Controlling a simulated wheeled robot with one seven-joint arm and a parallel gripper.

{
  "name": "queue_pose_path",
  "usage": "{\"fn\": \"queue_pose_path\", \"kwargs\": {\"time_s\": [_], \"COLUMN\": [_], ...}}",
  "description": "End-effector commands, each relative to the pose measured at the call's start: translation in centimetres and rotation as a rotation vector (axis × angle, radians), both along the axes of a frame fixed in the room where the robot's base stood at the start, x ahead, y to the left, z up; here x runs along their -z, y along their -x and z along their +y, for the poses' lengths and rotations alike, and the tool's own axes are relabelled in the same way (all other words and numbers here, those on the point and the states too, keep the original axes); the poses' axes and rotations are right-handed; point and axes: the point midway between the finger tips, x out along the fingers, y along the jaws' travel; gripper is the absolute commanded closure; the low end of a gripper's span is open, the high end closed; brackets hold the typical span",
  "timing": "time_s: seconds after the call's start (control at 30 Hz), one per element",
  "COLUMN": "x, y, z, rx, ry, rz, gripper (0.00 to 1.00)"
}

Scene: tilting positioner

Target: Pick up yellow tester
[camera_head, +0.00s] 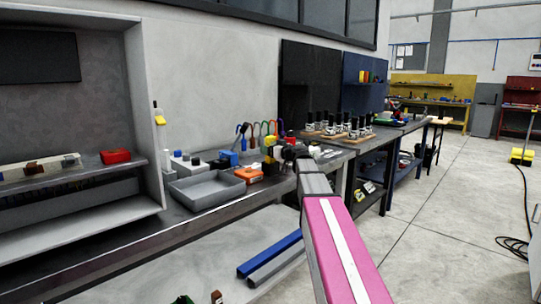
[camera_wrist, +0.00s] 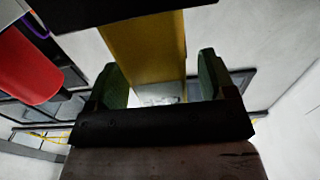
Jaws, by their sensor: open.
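The yellow tester (camera_wrist: 145,48) shows in the wrist view as a tall yellow block with a dark part at its top edge. It stands between the two green-padded fingers of my gripper (camera_wrist: 161,82), which are apart with a gap visible on each side. In the head view the yellow tester (camera_head: 269,152) is a small yellow and black upright shape on the bench. My gripper (camera_head: 284,153) is right beside it, and the arm partly blocks the view there.
A red cylinder (camera_wrist: 25,66) is close on the left in the wrist view. In the head view a grey tray (camera_head: 207,190), an orange item (camera_head: 248,175) and a blue item (camera_head: 228,158) sit left of my gripper. Several black-topped pieces stand on boards farther right.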

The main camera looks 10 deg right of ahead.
Motion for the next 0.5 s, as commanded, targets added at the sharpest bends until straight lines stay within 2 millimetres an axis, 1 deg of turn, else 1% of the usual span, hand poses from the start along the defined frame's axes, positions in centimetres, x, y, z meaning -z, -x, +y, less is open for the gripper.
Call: {"fn": "queue_pose_path", "kwargs": {"time_s": [0.2, 0.23, 0.27, 0.3, 0.37, 0.4, 0.5], "x": [0.0, 0.0, 0.0, 0.0, 0.0, -0.01, -0.03], "y": [-0.11, -0.1, -0.09, -0.09, -0.09, -0.09, -0.09], "z": [0.09, 0.1, 0.09, 0.09, 0.09, 0.09, 0.09], "rx": [0.0, 0.0, 0.0, 0.0, 0.0, 0.0, 0.0], "ry": [0.0, 0.0, 0.0, 0.0, 0.0, 0.0, 0.0], "rz": [0.0, 0.0, 0.0, 0.0, 0.0, 0.0, 0.0], "gripper": [0.23, 0.3, 0.4, 0.53, 0.72, 0.77, 0.77]}}
